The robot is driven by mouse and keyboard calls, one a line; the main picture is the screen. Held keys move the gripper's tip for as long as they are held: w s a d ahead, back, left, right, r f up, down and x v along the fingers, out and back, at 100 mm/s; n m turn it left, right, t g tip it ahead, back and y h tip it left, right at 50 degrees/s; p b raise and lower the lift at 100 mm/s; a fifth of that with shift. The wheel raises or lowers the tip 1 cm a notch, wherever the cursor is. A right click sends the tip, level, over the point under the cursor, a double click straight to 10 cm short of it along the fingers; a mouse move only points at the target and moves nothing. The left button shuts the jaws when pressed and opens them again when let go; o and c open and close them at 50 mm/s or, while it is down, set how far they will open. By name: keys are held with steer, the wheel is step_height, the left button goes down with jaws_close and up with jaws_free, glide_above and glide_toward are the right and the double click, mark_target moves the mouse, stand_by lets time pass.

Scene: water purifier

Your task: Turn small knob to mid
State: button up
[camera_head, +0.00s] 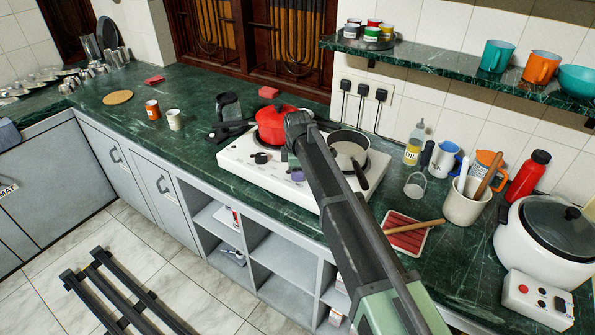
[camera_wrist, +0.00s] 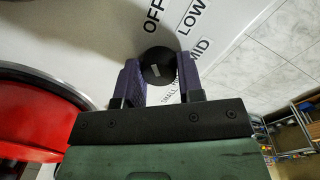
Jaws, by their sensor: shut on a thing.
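The small knob (camera_wrist: 157,56) is black and round on the white stove front, with a small pale mark on its face. In the wrist view my gripper (camera_wrist: 160,68) has its two purple fingers on either side of it, shut on it. OFF, LOW and MID are printed around the knob, with OFF above and MID at its right. Which label the pale mark points to is not clear. In the head view my gripper (camera_head: 297,174) is at the front of the white stove (camera_head: 245,170), and the knob is hidden there.
A red pot (camera_head: 273,126) is on the stove's left burner, close to my gripper, and a pan (camera_head: 350,150) is on the right burner. A red tray (camera_head: 403,232) lies on the green counter to the right.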

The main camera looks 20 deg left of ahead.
steer(key=shift+m, duration=0.4)
steer(key=m, duration=0.3)
steer(key=shift+m, duration=0.4)
steer(key=m, duration=0.5)
steer(key=shift+h, duration=0.3)
steer(key=m, duration=1)
steer(key=shift+g, duration=0.3)
steer(key=o, duration=0.9)
steer(key=shift+a, duration=0.1)
